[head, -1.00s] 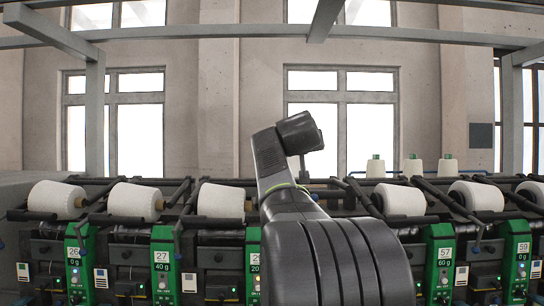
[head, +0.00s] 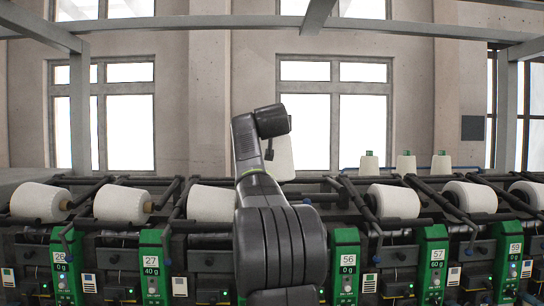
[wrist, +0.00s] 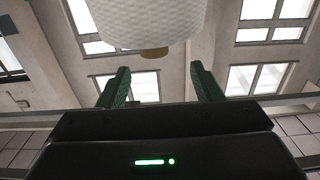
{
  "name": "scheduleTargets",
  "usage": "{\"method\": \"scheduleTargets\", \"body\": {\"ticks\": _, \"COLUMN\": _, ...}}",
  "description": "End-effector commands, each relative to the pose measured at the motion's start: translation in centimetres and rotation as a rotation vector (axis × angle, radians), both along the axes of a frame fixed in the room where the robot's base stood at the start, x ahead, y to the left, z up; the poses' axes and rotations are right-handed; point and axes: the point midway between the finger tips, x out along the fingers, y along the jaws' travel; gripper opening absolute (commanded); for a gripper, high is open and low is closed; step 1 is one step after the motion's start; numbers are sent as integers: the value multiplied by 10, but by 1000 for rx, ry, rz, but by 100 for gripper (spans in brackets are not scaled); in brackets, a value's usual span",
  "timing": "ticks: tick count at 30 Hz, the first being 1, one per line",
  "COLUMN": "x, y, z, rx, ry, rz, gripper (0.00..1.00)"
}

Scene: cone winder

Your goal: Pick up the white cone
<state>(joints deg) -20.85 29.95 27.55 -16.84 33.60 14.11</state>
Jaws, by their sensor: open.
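A white cone (wrist: 160,18) fills the top middle of the wrist view, its brown core end facing the fingers. My gripper (wrist: 160,68) is open, with its two green fingers apart and only background between them. The cone lies beyond the fingertips, and I see no contact. In the head view a white cone (head: 284,158) shows just right of my wrist, partly hidden behind it. It appears to be the same cone, but I cannot tell what supports it. My fingers are not clear in the head view.
The winder carries a row of lying white cones, such as one left of my arm (head: 122,204) and one to the right (head: 393,201). Three upright cones (head: 369,168) stand at the back right. Grey beams (head: 80,110) frame the machine.

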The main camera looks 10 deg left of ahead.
Motion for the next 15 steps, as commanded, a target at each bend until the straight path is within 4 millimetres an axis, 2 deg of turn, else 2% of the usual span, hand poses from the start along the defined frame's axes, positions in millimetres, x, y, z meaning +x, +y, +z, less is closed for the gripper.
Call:
{"method": "scheduleTargets", "body": {"ticks": 9, "x": 40, "y": 0, "z": -10, "rx": -1, "ry": 3, "rz": -1, "gripper": 60}}
{"method": "scheduleTargets", "body": {"ticks": 15, "x": 52, "y": 3, "z": -11, "rx": 0, "ry": 1, "rz": 0, "gripper": 60}}
